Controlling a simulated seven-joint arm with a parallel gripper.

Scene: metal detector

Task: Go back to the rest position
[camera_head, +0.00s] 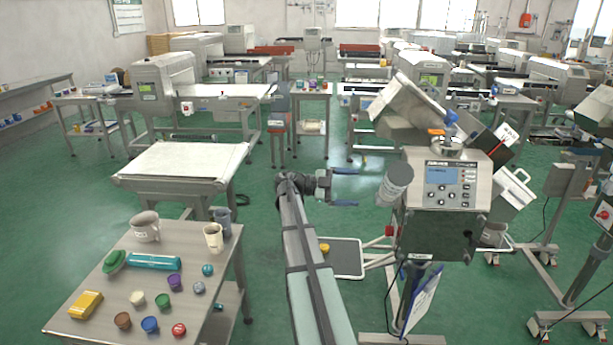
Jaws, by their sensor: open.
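My gripper (354,187) is at the end of my arm, near the middle of the view, pointing right. Its two blue-tipped fingers are spread apart, with nothing seen between them. It is left of the metal detector machine (449,174), which has a blue screen and a keypad. A grey cylindrical part (395,185) on the machine's left side faces the fingers, with a gap between them. My arm reaches up from the bottom edge of the view and hides part of the floor.
A low frame (362,258) and a clipboard (420,300) are right of my arm. Green floor shows ahead.

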